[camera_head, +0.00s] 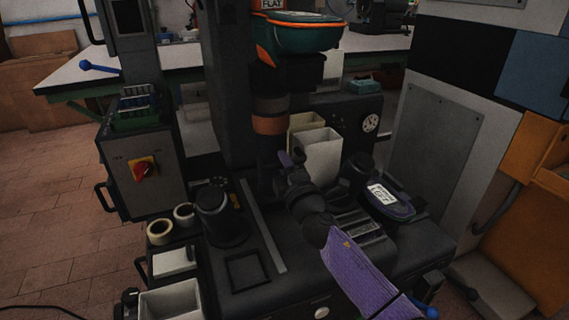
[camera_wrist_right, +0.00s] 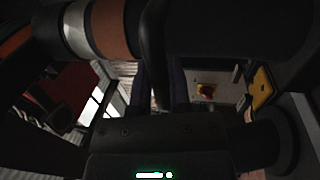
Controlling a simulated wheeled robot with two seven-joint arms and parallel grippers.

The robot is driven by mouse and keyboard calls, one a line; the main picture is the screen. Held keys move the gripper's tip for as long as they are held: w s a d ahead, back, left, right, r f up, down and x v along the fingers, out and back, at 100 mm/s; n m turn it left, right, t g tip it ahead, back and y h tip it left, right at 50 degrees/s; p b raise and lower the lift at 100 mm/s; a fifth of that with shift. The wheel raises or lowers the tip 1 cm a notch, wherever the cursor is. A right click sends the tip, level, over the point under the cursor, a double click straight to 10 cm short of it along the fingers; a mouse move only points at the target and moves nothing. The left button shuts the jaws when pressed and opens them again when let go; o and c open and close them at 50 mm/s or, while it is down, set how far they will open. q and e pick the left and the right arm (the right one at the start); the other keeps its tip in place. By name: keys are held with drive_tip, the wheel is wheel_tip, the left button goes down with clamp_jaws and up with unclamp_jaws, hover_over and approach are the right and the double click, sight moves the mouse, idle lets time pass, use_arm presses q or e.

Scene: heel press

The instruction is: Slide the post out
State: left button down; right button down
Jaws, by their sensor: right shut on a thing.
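My right gripper (camera_head: 286,162) is beside the dark press column (camera_head: 268,85), just below its copper-coloured band. My forearm, partly purple, reaches it from the lower right. In the right wrist view the gripper (camera_wrist_right: 158,98) is closed on a thin dark upright piece (camera_wrist_right: 154,55), which looks like the post. The gripper and wrist hide most of the post in the head view, and the picture is too dark to tell how far it sits in its seat. My left gripper is not in view.
A labelled dark form (camera_head: 388,201) lies right of my wrist. Pale bins (camera_head: 320,155) stand behind. A control box with a red switch (camera_head: 144,168) is at left.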

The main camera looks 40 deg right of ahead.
idle(0.5)
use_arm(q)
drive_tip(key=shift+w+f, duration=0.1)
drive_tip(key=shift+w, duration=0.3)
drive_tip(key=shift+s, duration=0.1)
